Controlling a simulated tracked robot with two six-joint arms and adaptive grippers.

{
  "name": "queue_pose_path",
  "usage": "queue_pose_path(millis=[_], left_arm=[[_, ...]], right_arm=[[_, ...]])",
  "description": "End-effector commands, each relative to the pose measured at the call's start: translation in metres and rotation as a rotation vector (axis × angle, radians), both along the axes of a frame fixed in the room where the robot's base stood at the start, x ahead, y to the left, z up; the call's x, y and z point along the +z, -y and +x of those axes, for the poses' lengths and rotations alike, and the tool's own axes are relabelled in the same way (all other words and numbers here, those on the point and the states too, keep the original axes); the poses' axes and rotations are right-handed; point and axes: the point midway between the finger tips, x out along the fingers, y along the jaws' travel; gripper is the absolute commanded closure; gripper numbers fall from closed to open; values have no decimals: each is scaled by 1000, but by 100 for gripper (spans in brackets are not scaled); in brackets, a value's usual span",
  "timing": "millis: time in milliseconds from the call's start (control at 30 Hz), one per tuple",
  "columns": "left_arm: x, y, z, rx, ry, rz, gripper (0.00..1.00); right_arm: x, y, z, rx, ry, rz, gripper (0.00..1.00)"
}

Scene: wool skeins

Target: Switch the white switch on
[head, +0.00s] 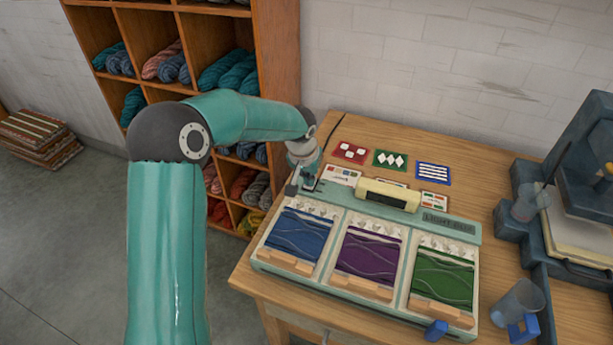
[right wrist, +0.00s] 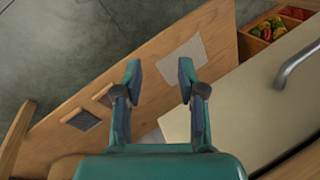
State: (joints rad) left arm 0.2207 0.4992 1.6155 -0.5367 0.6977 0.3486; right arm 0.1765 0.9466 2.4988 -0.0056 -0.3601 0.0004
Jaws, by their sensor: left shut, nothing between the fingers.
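A pale green light box (head: 330,207) with a lettered label stands on the table. My left gripper (head: 301,186) points down at the box's back left corner, with its fingers shut and empty. A small dark plate (head: 313,185) shows right beside its fingertips. I cannot make out the white switch; the gripper may hide it. I cannot tell whether the fingertips touch anything. In the right wrist view, my right gripper (right wrist: 159,73) is open and empty, with its two teal fingers apart.
Blue (head: 300,232), purple (head: 368,252) and green (head: 442,280) panels line the box's front. A cream bar (head: 387,195) sits behind them. Pattern cards (head: 390,160) lie at the back. A dark machine (head: 575,180) and a clear cup (head: 515,305) stand at right. A wool shelf (head: 275,60) rises behind my left arm.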

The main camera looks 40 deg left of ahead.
Motion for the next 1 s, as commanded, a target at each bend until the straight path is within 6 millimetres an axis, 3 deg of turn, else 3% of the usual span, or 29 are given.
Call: queue_pose_path(millis=[167,400,500,733,1000], left_arm=[[8,1,-1,-1,1,1,100],[45,5,-10,-2,2,0,100],[61,6,-18,0,7,1,100],[105,10,-33,-1,5,1,100],[129,13,-42,-1,0,-1,100]], right_arm=[[4,0,0,0,0,0,60],[20,0,0,0,0,0,60],[8,0,0,0,0,0,60],[3,0,0,0,0,0,60],[2,0,0,0,0,0,60]])
